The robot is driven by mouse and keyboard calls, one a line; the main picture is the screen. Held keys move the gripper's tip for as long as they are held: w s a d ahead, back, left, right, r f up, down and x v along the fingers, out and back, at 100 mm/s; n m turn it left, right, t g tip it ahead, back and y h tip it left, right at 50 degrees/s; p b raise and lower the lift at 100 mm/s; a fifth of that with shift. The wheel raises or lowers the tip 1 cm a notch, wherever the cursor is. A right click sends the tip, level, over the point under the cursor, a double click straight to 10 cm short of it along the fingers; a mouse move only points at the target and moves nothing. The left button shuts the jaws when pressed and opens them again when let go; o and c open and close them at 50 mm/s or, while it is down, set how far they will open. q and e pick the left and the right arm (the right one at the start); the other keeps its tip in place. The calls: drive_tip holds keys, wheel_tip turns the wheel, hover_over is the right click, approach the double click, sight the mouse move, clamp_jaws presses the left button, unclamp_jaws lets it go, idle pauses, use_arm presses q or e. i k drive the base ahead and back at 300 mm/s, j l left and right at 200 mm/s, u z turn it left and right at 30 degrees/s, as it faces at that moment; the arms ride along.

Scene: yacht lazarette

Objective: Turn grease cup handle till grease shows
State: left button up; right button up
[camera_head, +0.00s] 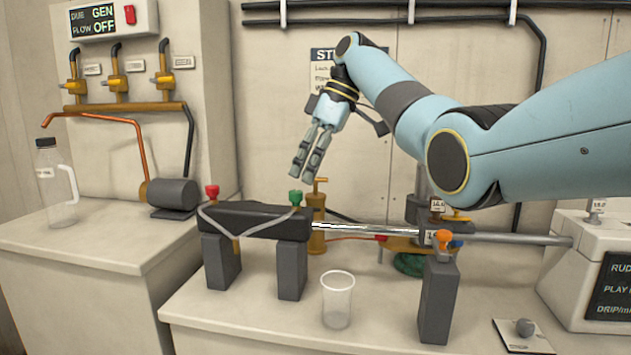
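A brass cylinder with a T-shaped handle on top (319,182), which looks like the grease cup (317,236), stands upright behind the right end of the dark shaft housing. Its lower part is partly hidden by the housing and shaft. My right gripper (304,179) hangs above and slightly left of the T-handle, fingers pointing down. A narrow gap shows between the fingers, with nothing held. It looks apart from the handle, though the depth between them is hard to judge. No grease can be made out. My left gripper is not in view.
The dark housing (258,222) carries a red knob (212,191) and a green knob (295,197). A steel shaft (370,229) runs right from it. A clear cup (338,300) stands in front. A bottle (55,185) and a grey motor (173,194) are on the left counter.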

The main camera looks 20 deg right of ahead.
sight(317, 179)
drive_tip(key=i+l, duration=0.8)
